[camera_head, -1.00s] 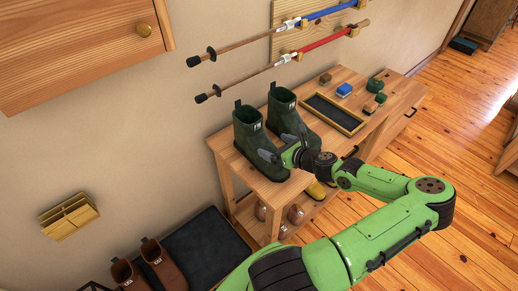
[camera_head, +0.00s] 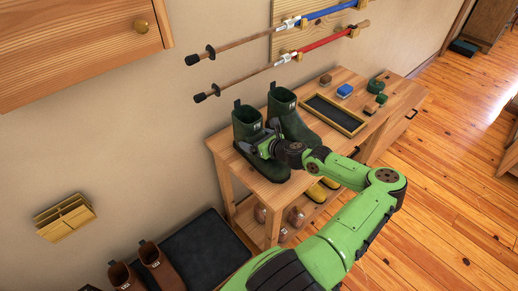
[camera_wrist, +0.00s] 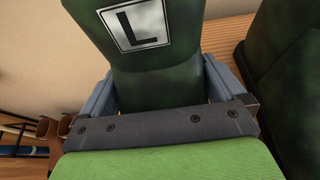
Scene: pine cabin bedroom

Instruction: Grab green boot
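Two dark green boots stand upright on the wooden bench. The left boot (camera_head: 247,123) has my gripper (camera_head: 268,143) at its ankle, and the right boot (camera_head: 284,112) stands close beside it. In the wrist view, the boot with a white "L" label (camera_wrist: 137,24) fills the middle. The fingers of my gripper (camera_wrist: 163,88) are spread wide, one on each side of its narrow ankle. They are very close to the boot; I cannot tell whether they touch it. The other boot (camera_wrist: 285,75) shows at the right edge. The lower part of the labelled boot is hidden behind my gripper.
The bench (camera_head: 222,152) also holds a black tray (camera_head: 335,112), a blue block (camera_head: 344,91) and other small items. Poles hang on the wall above. Brown boots (camera_head: 152,258) stand at lower left by a black mat (camera_head: 203,249).

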